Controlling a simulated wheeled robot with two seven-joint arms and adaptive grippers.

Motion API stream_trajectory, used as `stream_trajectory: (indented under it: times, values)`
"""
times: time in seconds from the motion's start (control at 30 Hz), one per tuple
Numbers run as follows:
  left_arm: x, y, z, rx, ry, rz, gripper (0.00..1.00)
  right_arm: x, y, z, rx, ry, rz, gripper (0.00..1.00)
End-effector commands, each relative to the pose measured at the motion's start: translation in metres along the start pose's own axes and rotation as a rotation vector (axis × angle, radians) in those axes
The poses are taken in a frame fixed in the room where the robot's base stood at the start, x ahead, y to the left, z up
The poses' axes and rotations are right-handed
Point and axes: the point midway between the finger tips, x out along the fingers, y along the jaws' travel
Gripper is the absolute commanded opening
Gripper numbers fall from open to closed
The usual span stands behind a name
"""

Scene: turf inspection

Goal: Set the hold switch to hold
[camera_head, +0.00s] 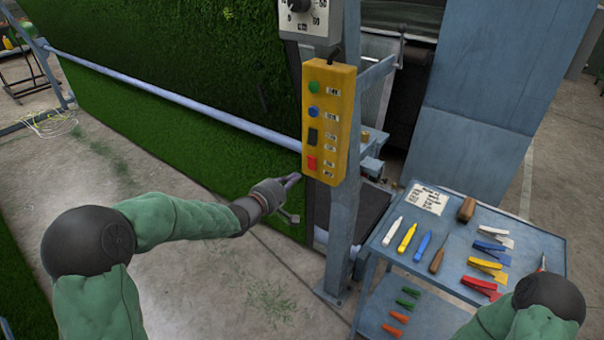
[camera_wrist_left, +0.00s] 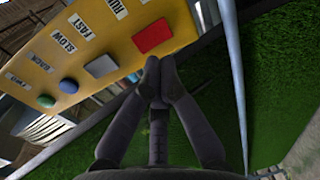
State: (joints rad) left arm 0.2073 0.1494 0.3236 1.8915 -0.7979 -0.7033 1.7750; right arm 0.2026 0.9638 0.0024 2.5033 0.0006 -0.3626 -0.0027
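The yellow control box (camera_head: 318,150) hangs on a grey-blue post. The red switch (camera_head: 311,162), seemingly the hold switch, is at its lower end; it also shows in the left wrist view (camera_wrist_left: 153,36). I cannot tell which way it is set. The label beside it is cut off. My left gripper (camera_head: 292,180) is just left of and below the box. In the left wrist view its fingertips (camera_wrist_left: 152,72) are together, with nothing visible between them, close below the red switch; contact is unclear. My right gripper is out of view; only its arm shows.
A dial box (camera_head: 305,15) is higher up. A tool cart (camera_head: 500,225) stands at right. Green turf (camera_head: 180,60) hangs behind a long rail (camera_head: 170,95).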

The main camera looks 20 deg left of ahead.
Motion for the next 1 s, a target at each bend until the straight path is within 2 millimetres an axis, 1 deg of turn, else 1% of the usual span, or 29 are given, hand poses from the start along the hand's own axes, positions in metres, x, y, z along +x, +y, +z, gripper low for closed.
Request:
stream_trajectory:
  times: [0.03, 0.1, 0.2, 0.33, 0.5, 0.9, 0.97, 1.0]
  values:
    - [-0.011, 0.000, 0.000, 0.001, 0.002, 0.000, 0.00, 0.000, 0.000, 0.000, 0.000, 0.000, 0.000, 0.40]
    - [-0.023, 0.000, -0.001, 0.001, 0.002, 0.000, 0.00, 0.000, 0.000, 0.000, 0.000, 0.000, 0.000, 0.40]
    - [-0.036, 0.000, 0.000, 0.000, 0.001, 0.000, 0.00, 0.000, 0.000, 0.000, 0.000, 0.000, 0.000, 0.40]
    - [-0.048, -0.001, 0.000, -0.001, 0.001, -0.001, 0.00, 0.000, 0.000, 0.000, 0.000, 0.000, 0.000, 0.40]
    - [-0.053, 0.000, 0.001, 0.000, -0.001, 0.000, 0.00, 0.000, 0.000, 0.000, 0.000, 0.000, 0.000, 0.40]
    - [-0.052, 0.000, 0.001, 0.000, -0.001, -0.001, 0.00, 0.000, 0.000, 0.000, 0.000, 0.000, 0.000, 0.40]
    - [-0.051, -0.004, 0.001, 0.001, -0.001, -0.007, 0.00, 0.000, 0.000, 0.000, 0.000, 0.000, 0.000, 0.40]
    - [-0.050, -0.010, 0.002, 0.005, 0.000, -0.018, 0.00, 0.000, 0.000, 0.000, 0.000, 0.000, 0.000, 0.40]
